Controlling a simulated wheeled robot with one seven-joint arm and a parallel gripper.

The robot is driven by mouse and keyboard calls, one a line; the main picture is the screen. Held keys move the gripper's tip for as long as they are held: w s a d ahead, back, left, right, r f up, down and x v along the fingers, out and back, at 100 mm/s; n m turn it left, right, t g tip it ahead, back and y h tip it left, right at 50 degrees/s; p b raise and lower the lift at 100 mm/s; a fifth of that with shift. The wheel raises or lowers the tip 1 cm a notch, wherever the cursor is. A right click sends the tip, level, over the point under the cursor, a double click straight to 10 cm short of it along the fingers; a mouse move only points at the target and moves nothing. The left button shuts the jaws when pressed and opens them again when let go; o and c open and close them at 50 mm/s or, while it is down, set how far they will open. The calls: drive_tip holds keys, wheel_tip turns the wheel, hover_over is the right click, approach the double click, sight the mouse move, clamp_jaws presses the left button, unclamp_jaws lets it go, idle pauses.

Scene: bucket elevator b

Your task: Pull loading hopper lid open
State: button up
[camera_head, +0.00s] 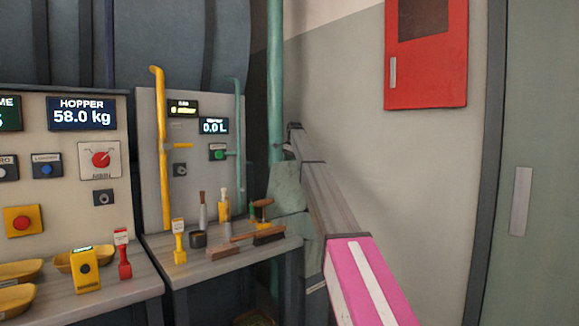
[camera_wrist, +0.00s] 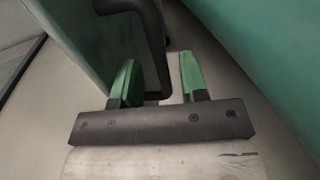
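In the wrist view, a dark bent handle (camera_wrist: 152,45) stands on a green panel (camera_wrist: 85,45), which looks like the hopper lid. My gripper (camera_wrist: 158,75) is open, with its two green fingertips apart. In the head view my arm reaches away to a grey-green body (camera_head: 289,187) beside the teal pipe; the gripper's fingers and the handle cannot be made out there.
A large green surface (camera_wrist: 270,50) runs along the right of the wrist view. In the head view, a teal vertical pipe (camera_head: 275,80) stands by my arm's far end. A bench (camera_head: 225,270) with brushes and tools is left of the arm. A red cabinet (camera_head: 427,85) hangs on the right wall.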

wheel_tip(320, 180, up, 9)
drive_tip(key=s, duration=0.1)
drive_tip(key=shift+s+d+f, duration=0.2)
drive_tip(key=shift+s+d, duration=0.05)
drive_tip(key=shift+d, duration=0.2)
